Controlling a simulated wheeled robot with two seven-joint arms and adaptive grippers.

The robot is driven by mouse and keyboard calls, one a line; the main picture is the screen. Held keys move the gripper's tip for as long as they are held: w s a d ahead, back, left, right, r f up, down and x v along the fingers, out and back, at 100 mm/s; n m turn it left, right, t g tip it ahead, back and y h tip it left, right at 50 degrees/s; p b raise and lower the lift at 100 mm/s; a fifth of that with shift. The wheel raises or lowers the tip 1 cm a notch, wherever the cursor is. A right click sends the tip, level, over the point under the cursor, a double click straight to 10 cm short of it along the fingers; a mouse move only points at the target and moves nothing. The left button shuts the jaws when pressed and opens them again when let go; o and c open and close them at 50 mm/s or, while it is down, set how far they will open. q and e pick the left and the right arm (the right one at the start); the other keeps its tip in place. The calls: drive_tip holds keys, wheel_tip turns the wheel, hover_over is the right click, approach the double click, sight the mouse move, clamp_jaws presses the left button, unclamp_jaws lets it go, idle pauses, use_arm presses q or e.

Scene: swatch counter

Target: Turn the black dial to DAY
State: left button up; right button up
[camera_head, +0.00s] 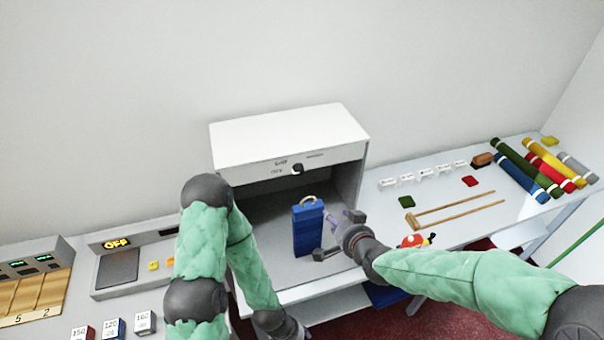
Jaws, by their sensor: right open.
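The black dial (297,169) sits on the front panel of the white light box (290,132), above its open grey bay. Small labels surround the dial, but they are too small to read surely, so its setting cannot be told. My right gripper (337,235) is open and empty in front of the bay, below and right of the dial and apart from it. My left arm bends down across the box's left side. Its end (290,328) is at the bottom edge, and its fingers cannot be made out.
A blue block (308,230) with a pale loop stands in the bay, just left of my right gripper. Wooden rods (455,210), swatches and coloured rolls (540,165) lie on the right counter.

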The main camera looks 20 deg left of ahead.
sight(300, 172)
drive_tip(key=s+a+r+t+y, duration=0.1)
drive_tip(key=a+r, duration=0.2)
drive_tip(key=r, duration=0.3)
drive_tip(key=s+a+r+y, duration=0.1)
drive_tip(key=a+r, duration=0.2)
drive_tip(key=r, duration=0.2)
drive_tip(key=x, duration=1)
drive_tip(key=shift+w+r, duration=0.2)
drive_tip(key=shift+w, duration=0.45)
clamp_jaws()
